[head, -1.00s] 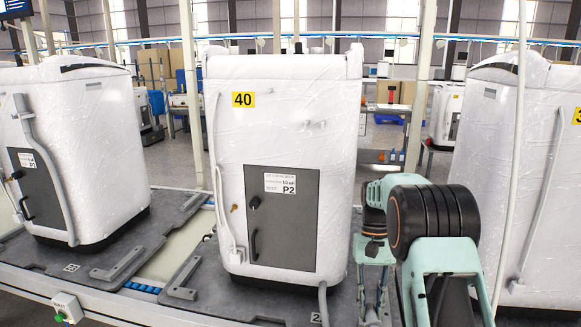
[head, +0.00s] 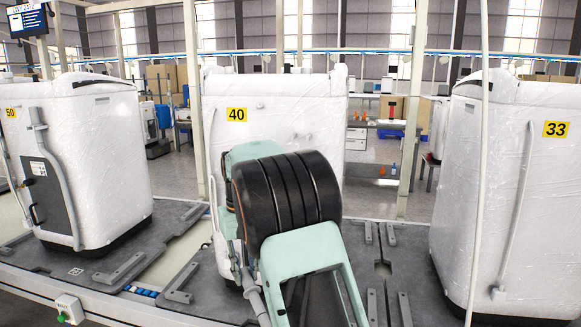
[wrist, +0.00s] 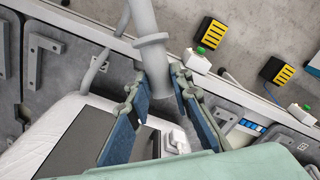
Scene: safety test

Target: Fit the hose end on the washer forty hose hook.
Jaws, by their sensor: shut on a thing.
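Washer forty (head: 225,90), wrapped in white film with a yellow 40 label, stands in the middle of the head view. Small fittings show on its upper front, one of them (head: 300,135) just above my arm; I cannot tell which is the hose hook. My arm covers most of its lower front. In the wrist view my gripper (wrist: 163,82) is shut on a grey hose end (wrist: 152,55) with a wide collar. The hose end is below the hook's height and apart from it. A grey hose (head: 252,298) also shows low beside my arm. The washer's dark panel (wrist: 90,140) lies beside the fingers.
A wrapped washer labelled 50 (head: 105,110) stands left and one labelled 33 (head: 490,180) right, each with a hanging grey hose. Grey rails lie on the platform (head: 385,260). A control box with a green button (head: 68,308) is at the front edge. A thin pole crosses at right.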

